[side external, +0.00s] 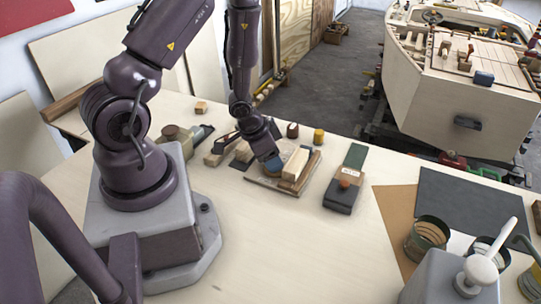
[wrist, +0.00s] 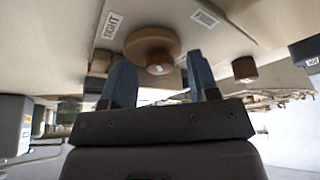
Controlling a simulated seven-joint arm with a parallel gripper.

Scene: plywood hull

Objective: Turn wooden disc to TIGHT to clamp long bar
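In the wrist view the round wooden disc (wrist: 140,42) carries a small brown peg (wrist: 160,68). A white label reading TIGHT (wrist: 112,25) lies to the disc's left; a second label (wrist: 205,18), hard to read, lies to its right. My gripper (wrist: 161,75) has its two blue fingers apart, with the peg showing between them and gaps on both sides. In the side view my gripper (side external: 273,164) is low over a wooden board (side external: 262,184) and hides the disc. A pale block (side external: 295,164) and a brown long bar (side external: 308,171) sit at the board's right.
A green and dark block (side external: 348,178) lies right of the board. A brown cylinder (side external: 292,130) and a yellow cylinder (side external: 319,136) stand behind it. Loose wood blocks (side external: 216,155) lie to its left. The tabletop (side external: 270,250) in front is clear.

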